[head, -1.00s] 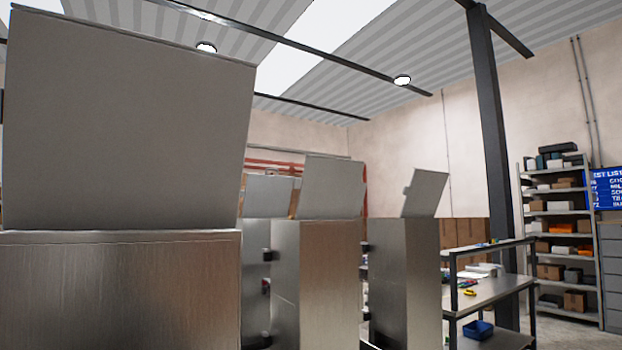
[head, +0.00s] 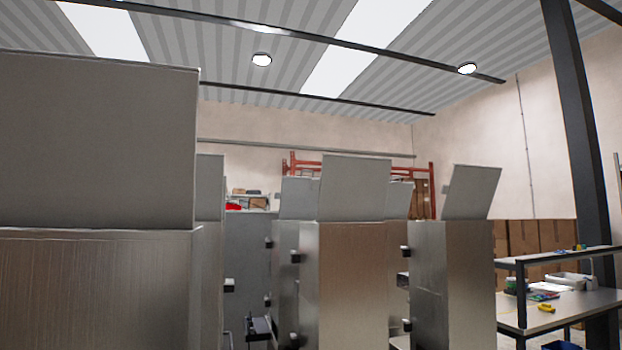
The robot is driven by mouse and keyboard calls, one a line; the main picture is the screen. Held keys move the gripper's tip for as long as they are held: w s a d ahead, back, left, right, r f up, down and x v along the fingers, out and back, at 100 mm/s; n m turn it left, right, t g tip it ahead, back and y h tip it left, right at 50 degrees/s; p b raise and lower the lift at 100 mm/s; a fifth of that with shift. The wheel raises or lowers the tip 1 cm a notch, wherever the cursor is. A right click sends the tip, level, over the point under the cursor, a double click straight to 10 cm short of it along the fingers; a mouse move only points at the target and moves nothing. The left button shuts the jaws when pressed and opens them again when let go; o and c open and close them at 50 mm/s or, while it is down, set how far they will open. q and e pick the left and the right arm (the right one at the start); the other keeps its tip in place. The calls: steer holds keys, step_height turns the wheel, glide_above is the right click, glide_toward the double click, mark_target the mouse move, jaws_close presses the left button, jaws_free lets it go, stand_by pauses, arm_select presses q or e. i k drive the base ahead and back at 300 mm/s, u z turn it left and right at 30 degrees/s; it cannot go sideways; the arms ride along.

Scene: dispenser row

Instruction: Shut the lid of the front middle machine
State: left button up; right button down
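Several tall metal machines stand in the head view with their lids raised. The nearest machine (head: 95,290) fills the lower left, its large lid (head: 95,145) standing up and cut off by the left edge. A machine near the centre (head: 350,285) has its lid (head: 354,188) up, tilted slightly. A machine to its right (head: 455,285) has its lid (head: 470,192) up and leaning right. I cannot tell for certain which one is the front middle machine. Neither of my grippers is in view.
More machines with raised lids (head: 298,198) stand behind. A workbench (head: 575,308) with small items is at the lower right, by a dark post (head: 583,140). Cardboard boxes (head: 555,236) stand behind it. The floor is mostly hidden.

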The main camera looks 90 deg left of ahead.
mark_target(297, 202)
steer(key=u, duration=1.9)
